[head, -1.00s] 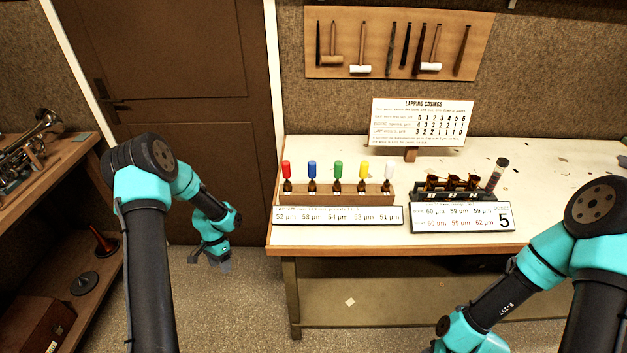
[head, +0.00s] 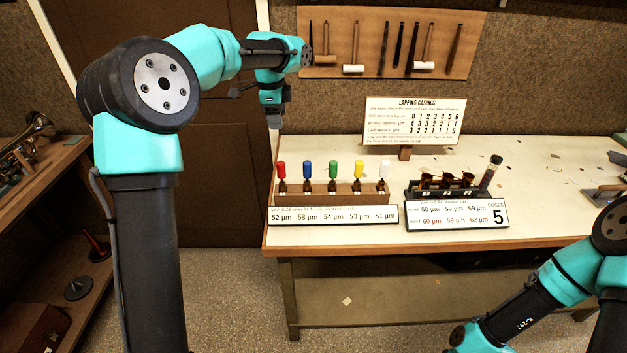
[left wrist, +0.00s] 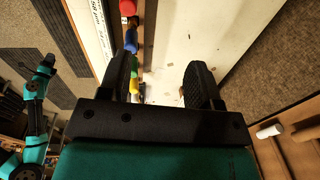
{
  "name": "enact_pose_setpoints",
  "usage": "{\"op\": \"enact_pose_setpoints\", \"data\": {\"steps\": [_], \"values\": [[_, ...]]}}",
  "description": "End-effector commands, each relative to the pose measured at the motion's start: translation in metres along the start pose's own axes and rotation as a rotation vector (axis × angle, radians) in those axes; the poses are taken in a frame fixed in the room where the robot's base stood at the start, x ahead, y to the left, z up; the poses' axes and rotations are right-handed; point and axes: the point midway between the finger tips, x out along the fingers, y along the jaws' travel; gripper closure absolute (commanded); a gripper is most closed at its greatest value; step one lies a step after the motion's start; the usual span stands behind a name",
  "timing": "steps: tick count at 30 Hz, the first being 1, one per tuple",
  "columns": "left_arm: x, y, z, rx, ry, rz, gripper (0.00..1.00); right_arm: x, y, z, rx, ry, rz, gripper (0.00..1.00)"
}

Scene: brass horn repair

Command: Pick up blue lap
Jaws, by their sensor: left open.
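The blue lap (head: 307,169) stands upright in the wooden lap rack (head: 345,198) on the bench, second from the left, above a label reading 58 µm. It also shows in the left wrist view (left wrist: 131,41), close to the left finger's tip. My left gripper (head: 273,120) is open and empty, pointing down, above and a little left of the rack. It is apart from the blue lap. My right gripper is out of view; only its arm shows at the lower right.
The red lap (head: 281,169) stands left of the blue one, and the green lap (head: 333,169) stands right. Yellow and white laps follow. A dark holder with brass casings (head: 447,182) stands farther right. An instruction sign (head: 412,121) stands behind. The middle bench top is mostly clear.

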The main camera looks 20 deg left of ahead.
Motion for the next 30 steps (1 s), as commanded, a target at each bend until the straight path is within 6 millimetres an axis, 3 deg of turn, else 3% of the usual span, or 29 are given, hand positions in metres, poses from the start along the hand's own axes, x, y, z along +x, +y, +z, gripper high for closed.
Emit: {"op": "enact_pose_setpoints", "data": {"steps": [1, 4, 12, 24, 30], "values": [[-0.015, 0.002, -0.009, 0.037, 0.006, -0.009, 0.42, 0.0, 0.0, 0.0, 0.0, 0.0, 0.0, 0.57], [-0.027, 0.008, -0.029, 0.127, 0.004, 0.001, 0.42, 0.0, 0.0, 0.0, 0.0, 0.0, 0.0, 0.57], [-0.013, 0.027, -0.082, 0.356, -0.032, 0.088, 0.42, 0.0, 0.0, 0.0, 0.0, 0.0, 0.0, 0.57], [-0.01, 0.029, -0.086, 0.383, -0.037, 0.1, 0.42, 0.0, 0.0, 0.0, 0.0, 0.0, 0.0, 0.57], [0.008, 0.031, -0.085, 0.383, -0.038, 0.103, 0.42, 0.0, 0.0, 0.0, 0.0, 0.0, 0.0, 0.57]]}}
